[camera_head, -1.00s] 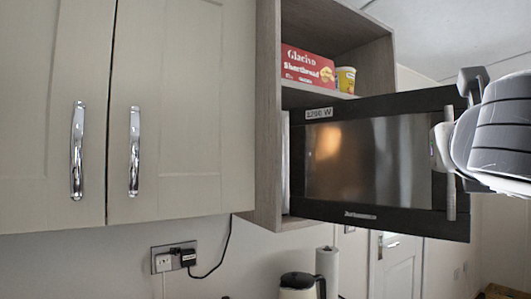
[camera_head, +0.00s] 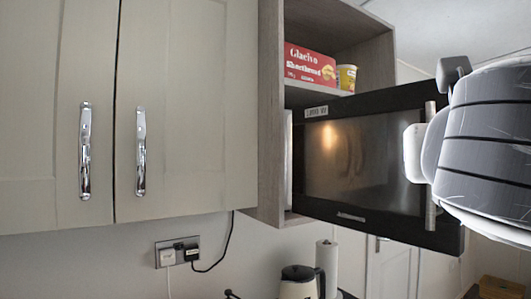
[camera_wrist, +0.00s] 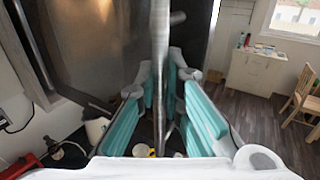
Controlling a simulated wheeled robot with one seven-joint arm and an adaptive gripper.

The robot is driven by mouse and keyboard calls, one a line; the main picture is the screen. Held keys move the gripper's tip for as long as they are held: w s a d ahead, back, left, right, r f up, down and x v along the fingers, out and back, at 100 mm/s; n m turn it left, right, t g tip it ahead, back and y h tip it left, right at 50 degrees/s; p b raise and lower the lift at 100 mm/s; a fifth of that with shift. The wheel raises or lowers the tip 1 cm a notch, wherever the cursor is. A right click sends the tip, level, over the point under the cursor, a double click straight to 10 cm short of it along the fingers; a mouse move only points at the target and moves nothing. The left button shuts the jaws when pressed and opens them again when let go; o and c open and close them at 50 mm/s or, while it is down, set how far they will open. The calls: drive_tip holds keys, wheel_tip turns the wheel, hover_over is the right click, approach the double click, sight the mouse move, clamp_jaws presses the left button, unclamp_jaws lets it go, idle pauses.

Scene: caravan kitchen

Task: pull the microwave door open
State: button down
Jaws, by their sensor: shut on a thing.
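The microwave door (camera_head: 370,165) is black-framed with a dark reflective window. It stands swung out from the microwave, with a gap (camera_head: 289,165) at its left edge under the shelf. Its vertical metal handle (camera_head: 431,207) is on the right side. My gripper (camera_head: 418,152) is at the handle, partly hidden by my own arm. In the wrist view, the handle (camera_wrist: 160,40) runs between the teal-padded fingers of my gripper (camera_wrist: 165,78), which is shut on it. The door (camera_wrist: 95,40) fills the upper left of that view.
A red shortbread box (camera_head: 310,64) and a yellow tub (camera_head: 346,77) sit on the shelf above. Closed cupboards (camera_head: 185,110) are at left. A kettle (camera_head: 298,284) and paper roll (camera_head: 327,262) stand below. Open floor (camera_wrist: 265,110) and a wooden chair (camera_wrist: 303,100) are at right.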

drive_tip(key=c, duration=1.7)
unclamp_jaws()
drive_tip(key=shift+r, duration=0.1)
drive_tip(key=v, duration=0.7)
drive_tip(key=shift+s+a+r, duration=0.1)
drive_tip(key=shift+s+a, duration=0.2)
drive_tip(key=shift+r, duration=0.1)
